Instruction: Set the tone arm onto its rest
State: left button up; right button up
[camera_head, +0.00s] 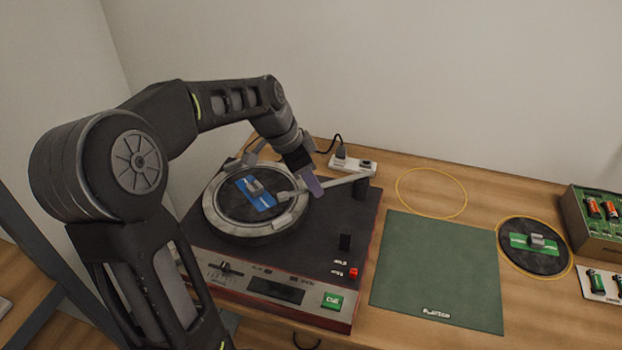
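The record player (273,290) stands on the wooden table. Its light tone arm (343,184) runs left from a dark pivot block (368,188) at the back right. The tone arm's head (288,196) lies over the right part of the platter (232,232). My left gripper (308,182) reaches down beside the tone arm, with a purple fingertip against or just in front of it. Whether the fingers are closed on the tone arm is hidden. My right gripper is out of view.
A dark record with a blue label (257,194) lies on the platter. A green mat (437,270) and a record with a green label (533,245) lie to the right. A box of batteries (595,228) is at the far right. A power strip (352,165) is behind.

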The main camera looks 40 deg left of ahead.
pick_arm(q)
jog(key=shift+c, duration=0.3)
grip_shut()
dwell(1.0)
